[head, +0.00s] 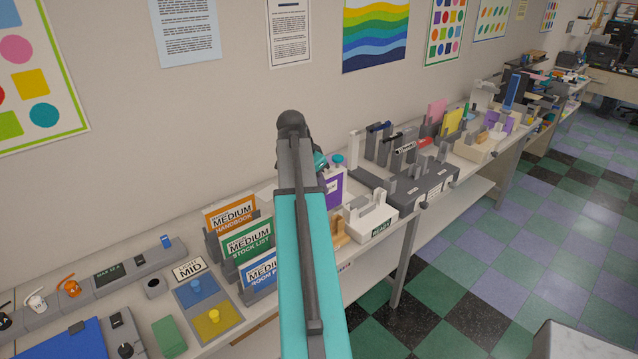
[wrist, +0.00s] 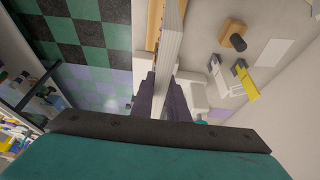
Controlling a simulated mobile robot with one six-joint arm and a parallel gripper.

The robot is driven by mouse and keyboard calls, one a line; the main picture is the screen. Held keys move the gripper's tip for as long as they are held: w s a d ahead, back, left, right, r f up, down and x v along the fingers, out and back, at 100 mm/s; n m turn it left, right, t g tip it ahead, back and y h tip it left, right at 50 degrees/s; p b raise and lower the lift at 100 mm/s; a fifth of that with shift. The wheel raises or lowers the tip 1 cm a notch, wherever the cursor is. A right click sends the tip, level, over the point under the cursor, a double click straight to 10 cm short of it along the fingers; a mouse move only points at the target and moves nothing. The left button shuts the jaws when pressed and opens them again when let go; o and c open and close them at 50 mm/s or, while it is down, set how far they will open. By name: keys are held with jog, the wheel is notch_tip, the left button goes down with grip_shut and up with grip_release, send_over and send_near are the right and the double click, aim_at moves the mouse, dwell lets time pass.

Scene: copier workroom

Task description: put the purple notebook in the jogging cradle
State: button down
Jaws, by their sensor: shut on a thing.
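The purple notebook (head: 335,190) is upright in the head view, partly hidden behind my arm. My gripper (head: 320,163) is at its upper part, mostly covered by the arm. In the wrist view my gripper (wrist: 168,92) is shut on a thin slab with pale page edges (wrist: 172,45), which I take to be the notebook; its cover colour is hard to see there. A white cradle-like holder with a green READY label (head: 371,222) stands just right of the notebook; I take it for the jogging cradle. Its slot looks empty. Whether the notebook's bottom touches anything is hidden.
Orange, green and blue MEDIUM books (head: 247,240) stand in a rack at left. A tan wooden piece (head: 340,233) is below the notebook. A grey rack with markers (head: 405,150) and a grey unit (head: 425,188) stand at right. The wall runs close behind.

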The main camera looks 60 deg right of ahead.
jog(key=shift+f+b, duration=1.2)
jog(key=shift+f, duration=1.35)
notch_tip(320, 180, down, 8)
jog(key=b, duration=0.4)
dwell(4.7)
